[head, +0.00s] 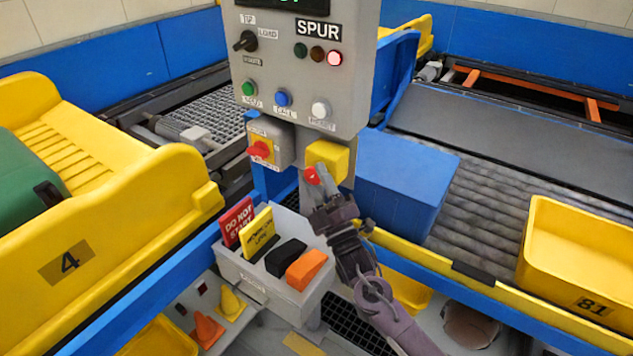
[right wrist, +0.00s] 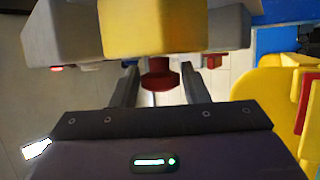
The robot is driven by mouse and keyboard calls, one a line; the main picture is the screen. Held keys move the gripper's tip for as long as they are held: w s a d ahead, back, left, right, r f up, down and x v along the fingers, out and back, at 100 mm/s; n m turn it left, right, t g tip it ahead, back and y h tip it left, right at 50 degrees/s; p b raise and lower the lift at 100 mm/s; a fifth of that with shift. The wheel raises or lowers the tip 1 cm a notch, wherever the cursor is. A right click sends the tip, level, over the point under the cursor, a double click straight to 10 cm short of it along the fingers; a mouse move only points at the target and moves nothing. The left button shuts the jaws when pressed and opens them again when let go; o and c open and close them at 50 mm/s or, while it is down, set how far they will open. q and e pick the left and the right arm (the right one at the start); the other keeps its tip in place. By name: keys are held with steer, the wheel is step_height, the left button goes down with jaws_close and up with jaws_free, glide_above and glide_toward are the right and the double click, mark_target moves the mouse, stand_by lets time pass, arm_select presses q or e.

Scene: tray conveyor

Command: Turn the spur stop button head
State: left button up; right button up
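The stop button is a yellow box (head: 328,161) with a red head (head: 312,176), mounted below the grey SPUR panel. In the right wrist view the red head (right wrist: 160,75) juts from the yellow box (right wrist: 152,28). My right gripper (head: 316,189) is at the button from below and in front. In the right wrist view its two fingers (right wrist: 159,88) stand one on each side of the red head, with a narrow gap showing on both sides. The gripper looks open around the head, not clamped. My left gripper is not in view.
A grey box with a red knob (head: 259,149) is mounted just left of the button. Below is a grey bin (head: 262,284) with tags and orange and black pieces. A blue box (head: 405,180) stands close on the right. Yellow trays (head: 185,190) flank the panel.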

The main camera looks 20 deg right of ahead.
steer(key=o, duration=0.3)
steer(key=shift+d, duration=0.1)
steer(key=shift+f, duration=0.1)
steer(key=b+v, duration=0.2)
steer(key=v, duration=0.5)
steer(key=shift+s+f, duration=0.15)
steer(key=shift+s, duration=0.2)
